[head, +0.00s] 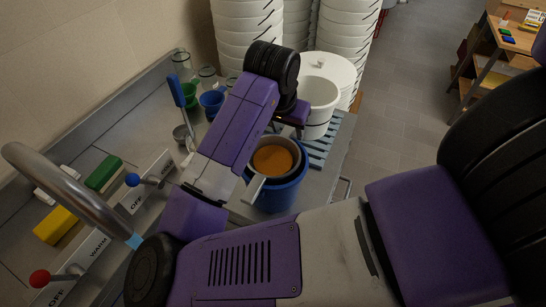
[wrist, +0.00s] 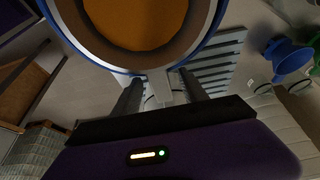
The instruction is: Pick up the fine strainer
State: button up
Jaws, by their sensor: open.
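The fine strainer (head: 253,188) is a round metal-rimmed strainer resting in the top of a blue bucket (head: 277,200). Its inside looks orange-brown, and a flat metal handle juts toward the lower left in the head view. In the wrist view the strainer's rim (wrist: 203,38) fills the top, with a pale metal tab (wrist: 160,92) pointing down from it. My gripper (wrist: 160,78) is open, with one finger on each side of this tab and visible gaps between. In the head view my gripper (head: 291,123) is at the bucket's far side, partly hidden by my arm.
A white bucket (head: 318,110) stands on a slatted rack (head: 322,145) behind the blue bucket. Blue (head: 211,103) and green (head: 190,94) funnels and glass jars (head: 181,61) stand on the bench at the back left. Tall white bucket stacks (head: 345,35) rise behind. Open floor lies right.

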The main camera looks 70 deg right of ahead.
jog(key=shift+c, duration=0.4)
grip_shut()
jog(key=shift+r, duration=0.15)
